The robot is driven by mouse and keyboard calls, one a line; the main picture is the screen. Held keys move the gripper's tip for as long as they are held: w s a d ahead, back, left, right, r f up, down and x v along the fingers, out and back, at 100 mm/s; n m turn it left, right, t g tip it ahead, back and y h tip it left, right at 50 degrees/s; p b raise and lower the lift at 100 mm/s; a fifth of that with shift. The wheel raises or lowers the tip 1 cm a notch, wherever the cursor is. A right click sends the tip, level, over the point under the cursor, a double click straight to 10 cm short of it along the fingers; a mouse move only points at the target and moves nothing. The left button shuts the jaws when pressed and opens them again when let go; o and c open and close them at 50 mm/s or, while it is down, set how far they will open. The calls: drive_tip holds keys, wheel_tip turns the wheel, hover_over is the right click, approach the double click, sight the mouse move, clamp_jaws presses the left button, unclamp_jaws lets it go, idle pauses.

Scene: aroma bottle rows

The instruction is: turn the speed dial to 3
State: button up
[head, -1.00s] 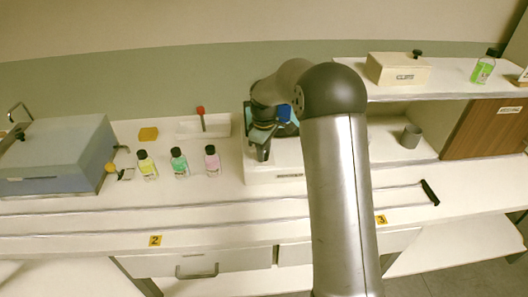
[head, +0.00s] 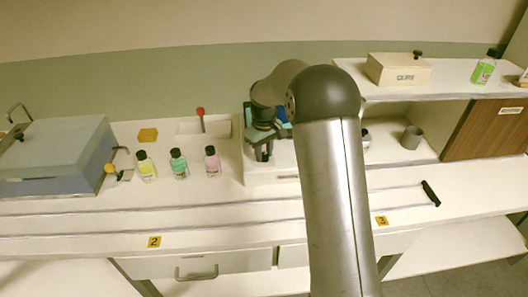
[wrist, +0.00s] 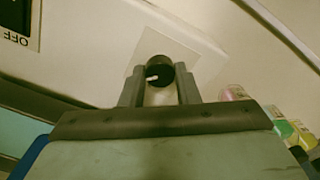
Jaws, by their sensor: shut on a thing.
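The speed dial (wrist: 159,70) is a small black round knob with a white pointer mark, on a pale square plate (wrist: 184,50) on the machine's wall in the wrist view. The white mark points toward the left of that picture; no scale numbers can be read. My gripper (wrist: 158,82) has one finger on each side of the dial and is shut on it. In the head view my gripper (head: 262,152) is at the front of the white machine (head: 262,178), and my arm covers part of that machine. The dial is hidden there.
A black switch marked OFF (wrist: 16,20) is at the wrist view's upper left. Yellow, green and pink bottles (head: 179,163) stand left of the machine. A tray with a red-tipped tool (head: 201,115) is behind them. A shelf (head: 440,88) and grey cup (head: 411,137) are at right.

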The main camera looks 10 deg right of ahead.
sight(264, 155)
drive_tip(key=o, duration=1)
drive_tip(key=shift+c, duration=0.2)
wheel_tip(264, 155, up, 18)
drive_tip(key=shift+f, duration=0.25)
